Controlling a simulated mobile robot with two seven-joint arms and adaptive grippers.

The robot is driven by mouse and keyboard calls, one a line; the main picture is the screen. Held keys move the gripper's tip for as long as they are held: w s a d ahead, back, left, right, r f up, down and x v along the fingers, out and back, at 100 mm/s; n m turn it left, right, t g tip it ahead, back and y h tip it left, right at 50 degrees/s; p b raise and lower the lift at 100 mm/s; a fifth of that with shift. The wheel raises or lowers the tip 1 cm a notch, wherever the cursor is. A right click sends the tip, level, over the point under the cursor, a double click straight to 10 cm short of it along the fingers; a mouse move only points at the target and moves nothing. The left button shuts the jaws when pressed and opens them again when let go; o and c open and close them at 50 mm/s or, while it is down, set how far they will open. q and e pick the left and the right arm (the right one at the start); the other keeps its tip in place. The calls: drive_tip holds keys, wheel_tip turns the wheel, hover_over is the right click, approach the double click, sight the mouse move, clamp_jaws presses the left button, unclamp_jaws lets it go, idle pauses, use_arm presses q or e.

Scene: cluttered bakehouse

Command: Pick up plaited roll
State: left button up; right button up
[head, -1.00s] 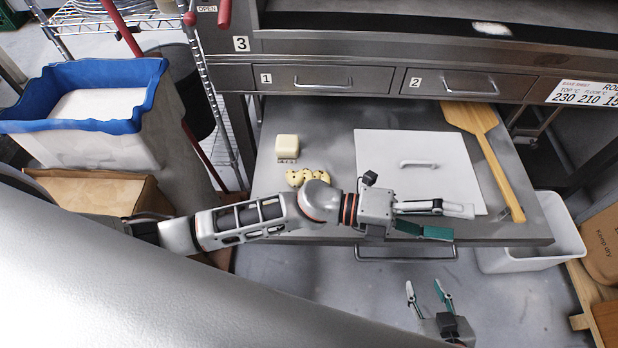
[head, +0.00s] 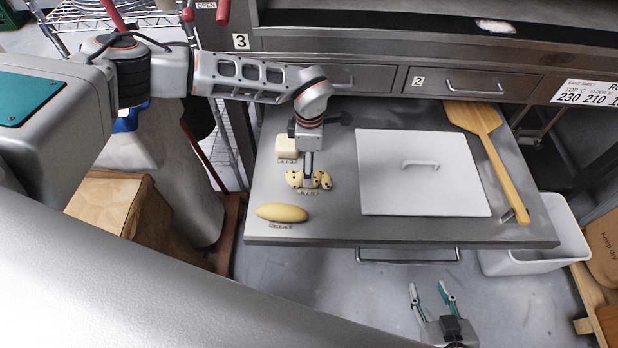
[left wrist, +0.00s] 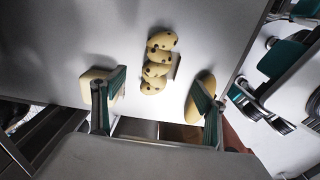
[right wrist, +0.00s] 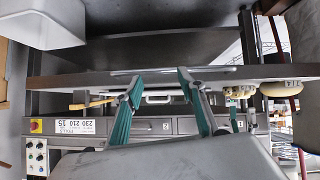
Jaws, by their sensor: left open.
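The plaited roll (head: 326,180) is a pale, knobbly loaf with dark spots, lying on the grey worktop; a small label is in front of it. My left gripper (head: 308,172) points down over its middle and hides part of it in the head view. In the left wrist view the plaited roll (left wrist: 159,62) shows between and beyond the spread fingers of my left gripper (left wrist: 160,76), with clear gaps to both. Nothing is held. My right gripper (head: 428,287) is open and empty, low in front of the worktop; its fingers also show in the right wrist view (right wrist: 160,78).
A squarish pale bun (head: 286,146) lies just behind the plaited roll, and a smooth long roll (head: 281,212) in front. A white lid-like board with a handle (head: 400,195) and a wooden peel (head: 495,165) occupy the right side. Oven drawers (head: 460,83) rise behind.

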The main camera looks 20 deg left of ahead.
use_arm(q)
wheel_tip(320, 180, down, 7)
drive_tip(key=shift+d+f+b, duration=0.15)
drive_tip(key=shift+b, duration=0.5)
drive_tip(key=c, duration=0.9)
